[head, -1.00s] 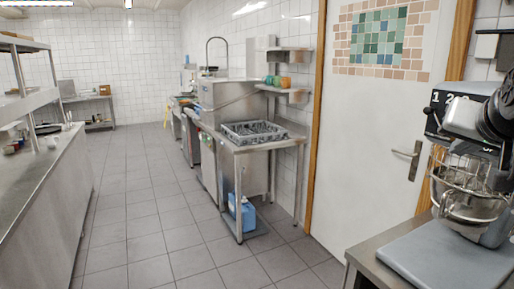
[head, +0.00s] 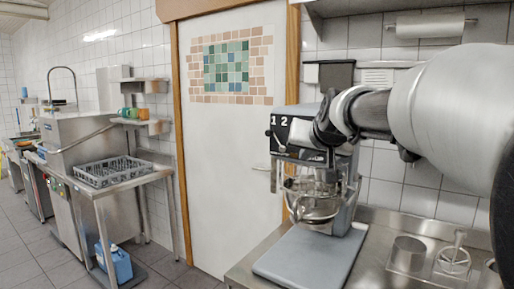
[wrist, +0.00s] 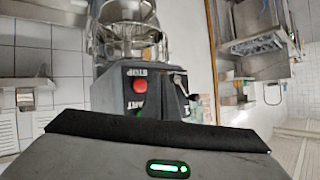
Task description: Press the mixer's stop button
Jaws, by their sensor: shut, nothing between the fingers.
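The mixer (head: 296,140) stands on a grey board on the steel counter, with its wire guard and bowl (head: 316,205) at the front. In the wrist view the mixer's control face (wrist: 155,78) appears turned, with "STOP" lettering beside a round red stop button (wrist: 139,85). A green start button is mostly hidden below it by my gripper. In the head view my arm reaches from the right to the mixer's upper right side, hiding the button side. Contact with the button is not visible.
A closed white door (head: 225,150) is left of the mixer. A dishwasher table with a grey rack (head: 113,171) stands further left. A shelf with a paper roll (head: 430,25) hangs above.

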